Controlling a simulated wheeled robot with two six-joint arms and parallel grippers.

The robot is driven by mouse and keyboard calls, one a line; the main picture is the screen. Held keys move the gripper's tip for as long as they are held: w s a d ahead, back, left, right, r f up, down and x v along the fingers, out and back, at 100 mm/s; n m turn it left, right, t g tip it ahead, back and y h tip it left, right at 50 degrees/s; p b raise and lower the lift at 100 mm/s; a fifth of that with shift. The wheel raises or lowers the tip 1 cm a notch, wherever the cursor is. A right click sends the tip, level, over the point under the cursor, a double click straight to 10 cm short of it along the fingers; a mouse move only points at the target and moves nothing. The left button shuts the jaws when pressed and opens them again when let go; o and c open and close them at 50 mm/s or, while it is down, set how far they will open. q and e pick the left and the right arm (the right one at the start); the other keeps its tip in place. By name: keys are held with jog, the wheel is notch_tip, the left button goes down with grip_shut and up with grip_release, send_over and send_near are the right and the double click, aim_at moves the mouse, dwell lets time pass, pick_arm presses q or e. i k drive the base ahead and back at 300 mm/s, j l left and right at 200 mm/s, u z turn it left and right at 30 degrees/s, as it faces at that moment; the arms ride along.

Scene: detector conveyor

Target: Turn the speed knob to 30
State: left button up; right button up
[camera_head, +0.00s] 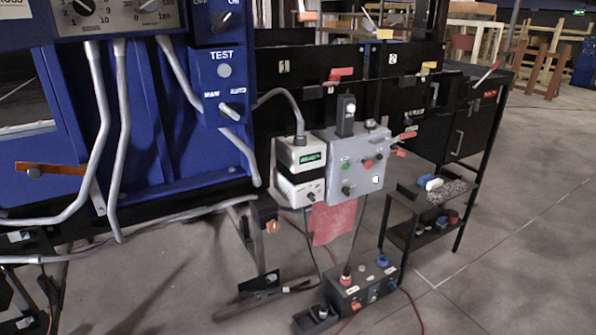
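A blue machine panel (222,85) fills the upper left. At the top edge a grey plate (115,20) carries a round black dial knob (83,6) with numbers around it, the lowest reading 3. Beside it a second knob (150,4) is marked 0 and 180. Both are cut by the top edge, so I cannot tell which is the speed knob or what its setting is. An ON switch (221,21) and a MAN/AUTO switch (231,108) under the word TEST sit to the right. Neither gripper shows in the picture.
A grey control box (345,165) with buttons and a small white display box (300,160) hang at the centre. A low black button box (360,290) stands on the floor. A black shelf (430,215) stands right. Grey hoses (105,130) cross the panel's left front. Floor (510,240) at right is clear.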

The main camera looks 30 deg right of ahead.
aim_at(311, 196)
jog(key=z, duration=1)
